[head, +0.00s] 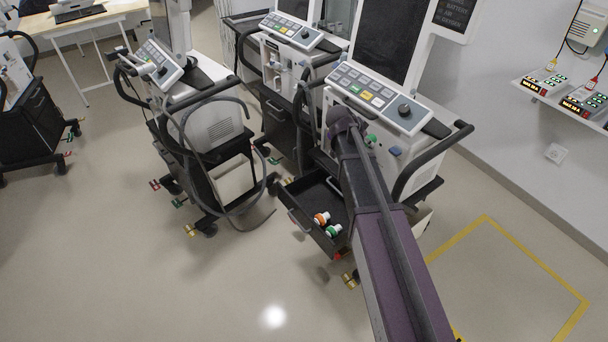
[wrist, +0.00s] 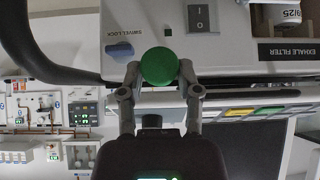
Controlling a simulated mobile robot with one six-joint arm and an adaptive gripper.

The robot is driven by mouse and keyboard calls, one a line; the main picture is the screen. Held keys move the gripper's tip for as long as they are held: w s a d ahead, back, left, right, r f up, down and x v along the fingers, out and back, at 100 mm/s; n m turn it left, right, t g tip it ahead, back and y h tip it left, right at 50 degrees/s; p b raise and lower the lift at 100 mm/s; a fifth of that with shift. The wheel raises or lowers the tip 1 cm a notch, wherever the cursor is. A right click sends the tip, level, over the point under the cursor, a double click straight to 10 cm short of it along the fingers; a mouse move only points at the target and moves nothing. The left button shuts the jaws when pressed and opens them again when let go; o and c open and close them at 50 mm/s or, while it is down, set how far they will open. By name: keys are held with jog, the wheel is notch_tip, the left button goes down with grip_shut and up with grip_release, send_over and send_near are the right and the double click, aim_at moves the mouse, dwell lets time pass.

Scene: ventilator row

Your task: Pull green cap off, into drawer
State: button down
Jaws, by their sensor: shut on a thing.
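The round green cap (wrist: 158,66) is between the fingers of my gripper (wrist: 158,76) in the wrist view, in front of the ventilator's white panel (wrist: 230,40). My gripper is shut on it. I cannot tell whether the cap is still seated on its port. In the head view a small green spot, likely the cap (head: 371,138), shows just right of my arm's end on the right ventilator. The open black drawer (head: 298,222) is low on that ventilator, left of my arm. An orange-and-white piece (head: 321,218) and a green-and-white piece (head: 333,230) lie in it.
A black handle (head: 425,160) curves from the ventilator's right side. Two other ventilators stand close to the left, one with a looping grey hose (head: 258,185). A wall shelf (head: 565,98) holds chargers at right. Floor is clear inside the yellow marking (head: 535,262).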

notch_tip(320, 180, up, 18)
jog(key=p, duration=1.7)
jog(key=shift+r, duration=0.25)
jog(key=shift+s, duration=0.1)
